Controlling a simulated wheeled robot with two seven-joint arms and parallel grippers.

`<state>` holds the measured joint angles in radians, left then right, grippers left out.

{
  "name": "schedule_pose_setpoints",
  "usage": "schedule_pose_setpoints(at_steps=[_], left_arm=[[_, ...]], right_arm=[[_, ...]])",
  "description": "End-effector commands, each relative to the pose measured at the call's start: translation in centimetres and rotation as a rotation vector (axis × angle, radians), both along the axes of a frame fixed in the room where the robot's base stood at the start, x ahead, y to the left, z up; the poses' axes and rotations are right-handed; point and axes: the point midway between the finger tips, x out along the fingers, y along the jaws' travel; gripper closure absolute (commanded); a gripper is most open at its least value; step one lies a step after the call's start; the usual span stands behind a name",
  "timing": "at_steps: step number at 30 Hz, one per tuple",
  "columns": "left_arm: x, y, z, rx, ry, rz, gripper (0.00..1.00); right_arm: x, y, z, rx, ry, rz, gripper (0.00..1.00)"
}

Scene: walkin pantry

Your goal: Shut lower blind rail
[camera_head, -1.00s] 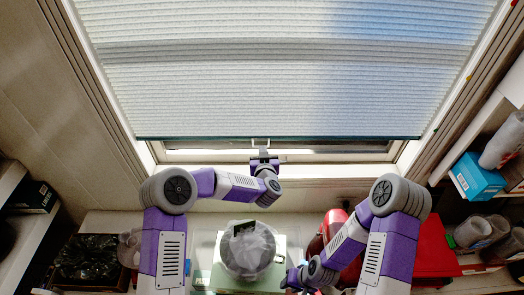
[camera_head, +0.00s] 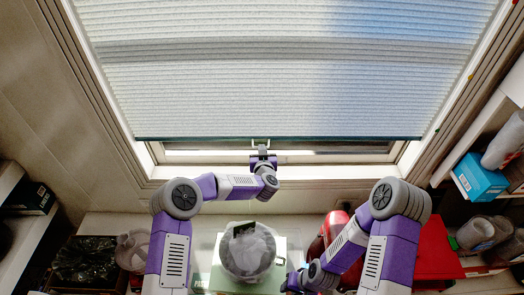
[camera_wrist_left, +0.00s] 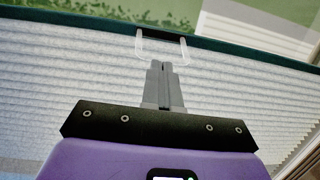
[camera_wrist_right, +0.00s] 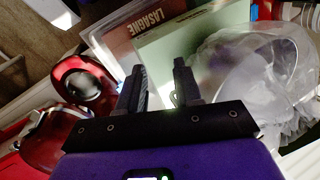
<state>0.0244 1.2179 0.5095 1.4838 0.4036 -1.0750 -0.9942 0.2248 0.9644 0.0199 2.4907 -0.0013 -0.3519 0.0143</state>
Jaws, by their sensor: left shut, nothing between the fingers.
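The pleated blind (camera_head: 290,90) hangs over the window, with its dark green lower rail (camera_head: 350,138) above a narrow strip of uncovered window. A small pale U-shaped handle (camera_head: 261,141) sits at the rail's middle; it also shows in the left wrist view (camera_wrist_left: 184,52). My left gripper (camera_head: 262,152) is at the handle, its fingers shut and empty. In the left wrist view its fingertips (camera_wrist_left: 159,66) lie close to the handle's open side, between its two legs; contact cannot be told. My right gripper (camera_wrist_right: 160,72) is open and empty, low over the counter.
A wrapped round item (camera_head: 248,252) and a pale green box (camera_wrist_right: 190,45) are on the counter by my right gripper. A red appliance (camera_wrist_right: 80,85) stands close by. Shelves with a blue box (camera_head: 478,178) are at right. The window sill (camera_head: 330,172) is clear.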

Motion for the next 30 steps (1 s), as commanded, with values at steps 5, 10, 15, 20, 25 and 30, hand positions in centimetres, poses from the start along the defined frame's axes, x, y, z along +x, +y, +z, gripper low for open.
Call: schedule_pose_setpoints(at_steps=[5,10,15,20,25,30], left_arm=[[0.0,-0.1,-3.0,0.003,0.002,-0.002,1.0],[-0.1,-0.1,-7.8,0.004,0.004,-0.002,1.0],[-0.1,-0.1,-13.0,0.003,0.004,-0.003,1.0],[-0.1,-0.1,-17.1,0.003,0.003,-0.002,1.0],[0.0,0.0,-20.3,0.003,0.002,-0.001,1.0],[0.0,0.0,-22.0,0.002,0.0,0.0,1.0]], right_arm=[[0.0,0.0,-1.8,0.0,0.0,0.0,0.66],[0.0,0.0,-4.6,0.0,0.0,0.0,0.66],[0.0,0.0,-7.8,0.0,0.0,0.0,0.66],[0.0,0.0,-10.2,0.0,0.0,0.0,0.66],[0.0,0.0,-11.7,0.0,0.0,0.0,0.66],[0.0,0.0,-12.3,0.0,0.0,0.0,0.66]])
